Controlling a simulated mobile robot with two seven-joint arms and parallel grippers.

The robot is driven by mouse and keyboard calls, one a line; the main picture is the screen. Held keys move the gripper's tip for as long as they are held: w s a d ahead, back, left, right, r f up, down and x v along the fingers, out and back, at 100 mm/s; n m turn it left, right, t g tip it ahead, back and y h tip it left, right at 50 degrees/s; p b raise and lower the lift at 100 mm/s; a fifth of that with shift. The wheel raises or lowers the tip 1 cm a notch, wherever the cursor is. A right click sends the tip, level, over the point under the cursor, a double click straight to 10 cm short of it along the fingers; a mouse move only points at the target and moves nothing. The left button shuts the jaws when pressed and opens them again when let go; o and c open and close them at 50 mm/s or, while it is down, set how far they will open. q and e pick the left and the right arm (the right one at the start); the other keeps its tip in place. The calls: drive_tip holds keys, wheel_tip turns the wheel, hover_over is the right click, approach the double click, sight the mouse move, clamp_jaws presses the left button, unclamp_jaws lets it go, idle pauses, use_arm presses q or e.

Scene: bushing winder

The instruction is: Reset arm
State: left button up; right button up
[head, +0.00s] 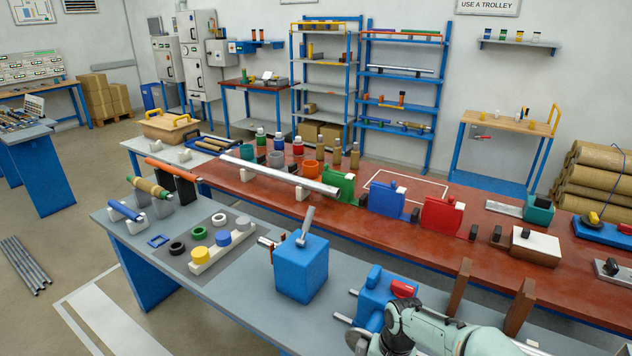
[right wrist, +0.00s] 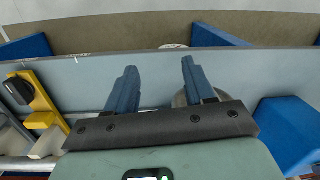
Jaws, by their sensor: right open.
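My right arm (head: 440,330) comes in at the bottom right of the head view, low over the front of the grey bench (head: 235,285). In the right wrist view my right gripper (right wrist: 158,75) is open, with its two blue fingers spread apart and nothing held between them. A grey surface lies beyond the fingers. A round metallic part is partly hidden behind the right finger. My left arm and left gripper do not show in either view.
A blue block machine with a lever (head: 301,268) and a blue device with a red part (head: 375,297) stand near my right arm. Rings and cylinders lie on a grey mat farther left. A yellow part (right wrist: 40,100) and a blue block (right wrist: 292,132) flank the right gripper.

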drive_tip(key=s+f+n+y, duration=0.1)
drive_tip(key=s+f, duration=0.3)
drive_tip(key=f, duration=0.5)
drive_tip(key=s+f+y, duration=0.1)
drive_tip(key=s+f, duration=0.4)
drive_tip(key=f, duration=0.5)
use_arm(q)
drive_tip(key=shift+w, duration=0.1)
use_arm(e)
drive_tip(key=s+a+f, duration=0.1)
drive_tip(key=s+f, duration=0.3)
drive_tip(key=s, duration=0.3)
drive_tip(key=s+a+f, duration=0.1)
drive_tip(key=s+f, duration=0.3)
drive_tip(key=s, duration=0.4)
drive_tip(key=shift+s+a+f+y, duration=0.2)
drive_tip(key=shift+s+a+y, duration=0.1)
drive_tip(key=shift+a+y, duration=0.1)
